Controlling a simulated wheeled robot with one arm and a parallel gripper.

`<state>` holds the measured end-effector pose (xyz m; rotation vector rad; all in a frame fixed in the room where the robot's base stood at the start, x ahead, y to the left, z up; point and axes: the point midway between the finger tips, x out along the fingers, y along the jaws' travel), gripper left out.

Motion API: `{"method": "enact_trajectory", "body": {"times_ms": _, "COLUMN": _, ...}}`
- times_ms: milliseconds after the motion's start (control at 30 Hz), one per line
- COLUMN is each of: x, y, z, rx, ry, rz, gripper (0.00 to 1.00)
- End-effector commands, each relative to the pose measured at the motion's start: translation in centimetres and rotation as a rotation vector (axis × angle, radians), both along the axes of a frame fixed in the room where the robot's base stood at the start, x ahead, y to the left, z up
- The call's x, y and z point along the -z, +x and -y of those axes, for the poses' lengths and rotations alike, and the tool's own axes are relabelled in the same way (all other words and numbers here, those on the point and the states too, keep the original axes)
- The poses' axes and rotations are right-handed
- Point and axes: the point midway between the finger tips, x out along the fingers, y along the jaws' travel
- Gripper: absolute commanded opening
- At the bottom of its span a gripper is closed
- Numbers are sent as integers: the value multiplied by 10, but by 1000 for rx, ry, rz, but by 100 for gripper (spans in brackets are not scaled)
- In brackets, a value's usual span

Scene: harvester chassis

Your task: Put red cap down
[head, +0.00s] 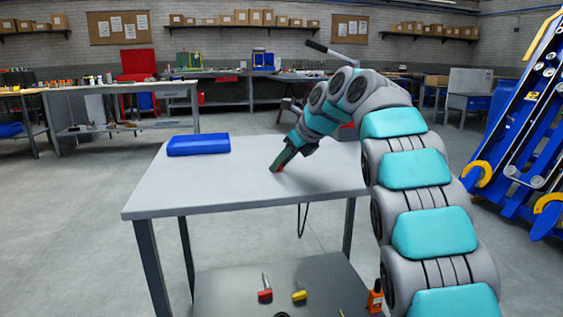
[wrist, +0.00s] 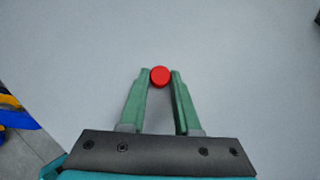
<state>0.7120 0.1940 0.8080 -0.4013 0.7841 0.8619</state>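The red cap (wrist: 160,76) is a small round red piece between the two green fingertips of my gripper (wrist: 161,80) in the wrist view. Both fingertips appear to touch its sides, so my gripper is shut on it. In the head view, my gripper (head: 280,163) points down at the grey table (head: 240,188), and a bit of the red cap (head: 280,169) shows at its tips. The cap is at or just above the tabletop; I cannot tell whether it touches.
A blue box (head: 198,145) lies at the table's back left. The tabletop around my gripper is clear. Red-handled (head: 265,295) and yellow-handled (head: 299,293) tools lie on the lower shelf. A blue machine frame (head: 515,120) stands at the right.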

Motion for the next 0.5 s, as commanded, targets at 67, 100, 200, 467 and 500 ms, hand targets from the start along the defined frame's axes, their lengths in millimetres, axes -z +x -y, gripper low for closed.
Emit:
{"method": "enact_trajectory", "body": {"times_ms": 67, "x": 27, "y": -3, "z": 0, "rx": -11, "ry": -24, "rz": -54, "gripper": 60}}
{"method": "enact_trajectory", "body": {"times_ms": 100, "x": 27, "y": -2, "z": 0, "rx": -11, "ry": -25, "rz": -55, "gripper": 60}}
{"method": "enact_trajectory", "body": {"times_ms": 200, "x": 24, "y": -2, "z": 0, "rx": -11, "ry": -25, "rz": -56, "gripper": 60}}
{"method": "enact_trajectory", "body": {"times_ms": 467, "x": -10, "y": -13, "z": 12, "rx": -11, "ry": -21, "rz": -47, "gripper": 60}}
{"method": "enact_trajectory", "body": {"times_ms": 500, "x": -17, "y": -15, "z": 17, "rx": -9, "ry": -21, "rz": -44, "gripper": 60}}
